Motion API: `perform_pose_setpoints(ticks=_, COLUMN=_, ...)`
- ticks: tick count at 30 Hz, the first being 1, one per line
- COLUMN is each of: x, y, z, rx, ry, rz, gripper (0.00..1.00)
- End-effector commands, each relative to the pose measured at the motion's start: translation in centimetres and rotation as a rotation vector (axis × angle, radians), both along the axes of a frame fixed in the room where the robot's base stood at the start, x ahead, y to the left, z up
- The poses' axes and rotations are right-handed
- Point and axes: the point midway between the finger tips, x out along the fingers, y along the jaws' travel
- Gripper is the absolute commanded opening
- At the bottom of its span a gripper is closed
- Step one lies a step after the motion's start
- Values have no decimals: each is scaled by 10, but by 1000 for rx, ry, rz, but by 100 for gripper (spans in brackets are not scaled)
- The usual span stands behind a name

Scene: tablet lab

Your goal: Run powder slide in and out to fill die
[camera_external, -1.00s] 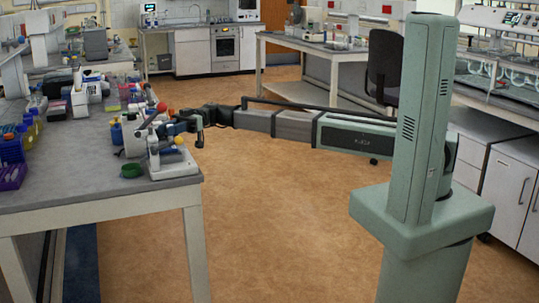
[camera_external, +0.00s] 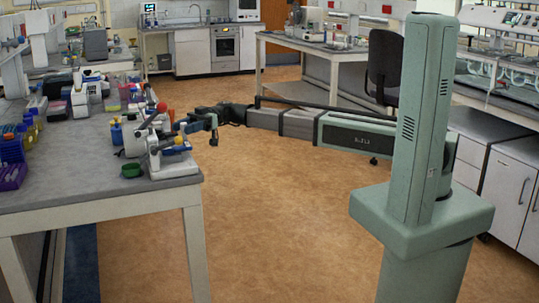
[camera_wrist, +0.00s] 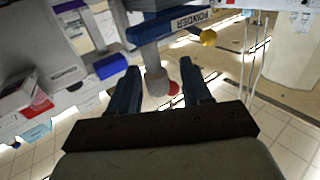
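The tablet press (camera_external: 172,160) stands at the right edge of the left bench. Its blue powder slide (camera_external: 178,148), with a yellow knob (camera_external: 180,139), is on the side towards my arm. In the wrist view the slide (camera_wrist: 183,24) reads "POWDER", its yellow knob (camera_wrist: 208,37) right of the lettering. My gripper (camera_external: 213,131) is open and empty, off the bench edge and apart from the press. In the wrist view its blue fingers (camera_wrist: 161,73) are spread, with a grey post (camera_wrist: 156,80) and red knob (camera_wrist: 173,88) seen between them, apparently beyond. The die is not clearly visible.
A green dish (camera_external: 132,170) sits left of the press. A red ball-topped lever (camera_external: 161,107) rises behind it. Purple and blue racks (camera_external: 12,176) and several bottles crowd the bench's left side. The floor (camera_external: 270,220) between bench and my base is clear.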

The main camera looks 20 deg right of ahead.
Motion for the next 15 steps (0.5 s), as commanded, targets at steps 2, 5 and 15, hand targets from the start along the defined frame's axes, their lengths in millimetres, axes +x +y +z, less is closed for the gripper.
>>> perform_pose_setpoints(ticks=2, x=0, y=0, z=0, rx=0, ry=0, rz=0, gripper=48)
perform_pose_setpoints(ticks=5, x=0, y=1, z=0, rx=0, ry=0, rz=0, gripper=48)
perform_pose_setpoints(ticks=15, x=16, y=-23, z=0, rx=1, ry=1, rz=-3, gripper=48)
